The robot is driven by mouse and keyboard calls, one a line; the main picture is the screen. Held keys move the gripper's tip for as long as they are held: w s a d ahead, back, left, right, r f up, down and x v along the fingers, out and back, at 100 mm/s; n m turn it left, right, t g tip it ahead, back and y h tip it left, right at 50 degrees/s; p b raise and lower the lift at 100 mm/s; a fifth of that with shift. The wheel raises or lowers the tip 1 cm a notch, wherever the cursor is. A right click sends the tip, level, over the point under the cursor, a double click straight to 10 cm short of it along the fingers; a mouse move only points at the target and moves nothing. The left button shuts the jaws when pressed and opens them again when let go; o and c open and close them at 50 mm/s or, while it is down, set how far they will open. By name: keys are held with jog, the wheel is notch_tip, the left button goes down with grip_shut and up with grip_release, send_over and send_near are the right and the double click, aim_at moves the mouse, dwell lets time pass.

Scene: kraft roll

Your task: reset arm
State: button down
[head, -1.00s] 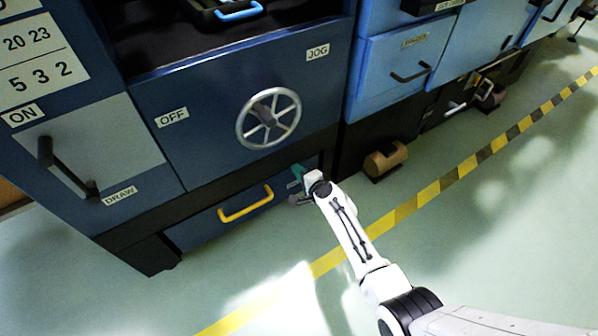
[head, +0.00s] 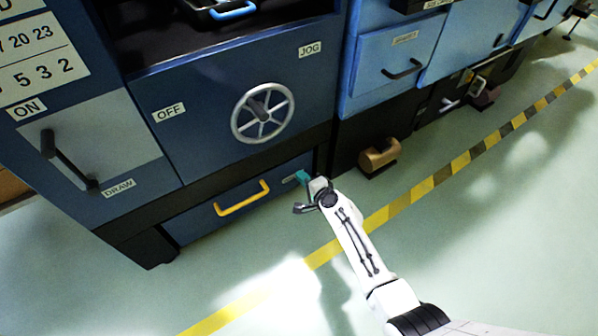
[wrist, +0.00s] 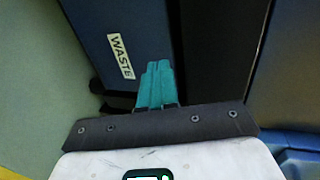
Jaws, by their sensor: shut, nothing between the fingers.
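My gripper (head: 301,176) is at the end of my white arm, in front of the right end of the low drawer (head: 205,223) with the yellow handle (head: 243,199). In the wrist view its teal fingers (wrist: 157,84) are together with nothing between them. Beyond them is a dark blue panel with a WASTE label (wrist: 121,56). I cannot tell whether the fingertips touch the drawer front.
A handwheel (head: 262,113) and a lever by DRAW (head: 68,160) are on the machine front above. A yellow-black floor stripe (head: 420,190) runs under my arm; the floor at right is open.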

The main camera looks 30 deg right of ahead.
jog(key=p+v, duration=0.2)
jog(key=v, duration=0.6)
jog(key=shift+s, duration=0.15)
jog(key=s+a+r+n+g+y, duration=0.2)
jog(key=s+a+n+g+y, duration=0.3)
jog(key=s+a+n, duration=0.55)
jog(key=s+d+r+n+g+h, duration=0.3)
jog(key=s+r+n+g, duration=0.1)
jog(key=s, duration=0.6)
jog(key=s+d+r+n+g+h, duration=0.2)
jog(key=s+d+r+n+g, duration=0.15)
jog(key=s, duration=0.55)
notch_tip(320, 180, up, 34)
jog(key=p, duration=3.4)
jog(key=shift+s+g, duration=0.25)
jog(key=shift+g, duration=0.2)
